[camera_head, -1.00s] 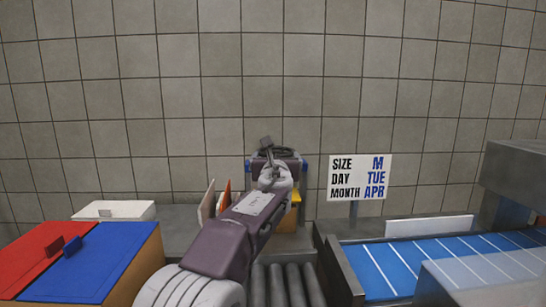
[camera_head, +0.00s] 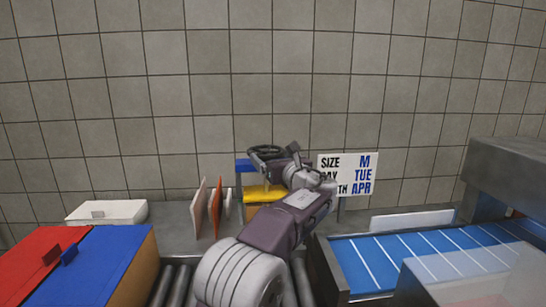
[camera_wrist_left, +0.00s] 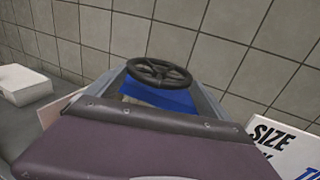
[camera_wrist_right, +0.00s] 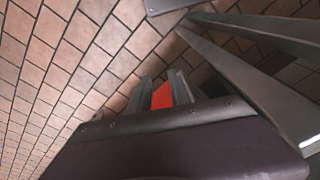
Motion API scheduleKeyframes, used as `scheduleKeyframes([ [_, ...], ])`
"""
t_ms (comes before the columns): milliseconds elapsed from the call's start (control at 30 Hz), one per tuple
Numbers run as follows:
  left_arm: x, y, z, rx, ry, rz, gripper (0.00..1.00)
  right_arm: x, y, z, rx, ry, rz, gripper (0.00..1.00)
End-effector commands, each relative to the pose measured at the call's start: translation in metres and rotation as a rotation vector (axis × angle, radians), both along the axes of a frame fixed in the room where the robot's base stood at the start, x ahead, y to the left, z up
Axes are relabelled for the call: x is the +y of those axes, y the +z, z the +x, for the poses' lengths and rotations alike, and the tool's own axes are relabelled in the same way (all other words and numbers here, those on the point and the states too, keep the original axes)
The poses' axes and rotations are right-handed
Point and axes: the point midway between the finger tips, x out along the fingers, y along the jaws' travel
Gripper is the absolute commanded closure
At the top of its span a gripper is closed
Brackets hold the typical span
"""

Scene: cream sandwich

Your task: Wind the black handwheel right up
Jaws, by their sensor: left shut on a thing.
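The black handwheel (camera_head: 267,152) sits on top of the blue device (camera_head: 247,165) by the back wall. In the left wrist view, the handwheel (camera_wrist_left: 160,71) lies flat, with its spokes and hub in sight. My left gripper (camera_head: 279,161) is at the handwheel's right side in the head view. In the left wrist view its two grey fingers stand on either side of the wheel, and it is shut on it. The exact contact is hard to see. My right gripper (camera_wrist_right: 160,92) shows only in its wrist view, open, with its fingers apart and a red thing (camera_wrist_right: 161,96) visible between them.
A sign (camera_head: 347,174) stands close to the right of my left gripper. A yellow part (camera_head: 262,193) is below the handwheel. Upright boards (camera_head: 199,205) stand left of it. Red (camera_head: 35,260) and blue (camera_head: 105,262) lids are at left, a blue belt (camera_head: 410,262) at right.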

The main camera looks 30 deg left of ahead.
Motion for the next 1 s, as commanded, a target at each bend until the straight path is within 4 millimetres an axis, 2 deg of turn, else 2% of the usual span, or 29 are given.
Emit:
scheduleKeyframes([
  [167,0.000,0.003,0.000,-0.005,-0.001,0.002,0.49,0.000,0.000,0.000,0.000,0.000,0.000,0.76],
  [200,0.000,0.003,0.000,-0.005,-0.001,0.002,0.03,0.000,0.000,0.000,0.000,0.000,0.000,0.76],
  [233,0.000,0.003,0.000,-0.004,-0.001,0.003,0.00,0.000,0.000,0.000,0.000,0.000,0.000,0.76],
  [500,-0.003,0.001,-0.002,-0.003,-0.003,0.002,0.00,0.000,-0.001,0.000,0.000,0.000,0.000,0.76],
  [800,-0.050,0.001,-0.043,-0.003,-0.006,0.002,0.00,0.000,-0.004,0.000,0.000,0.000,0.000,0.76],
  [1000,-0.066,0.001,-0.058,-0.003,-0.003,0.002,0.00,0.000,-0.003,0.000,0.000,0.000,0.000,0.76],
])
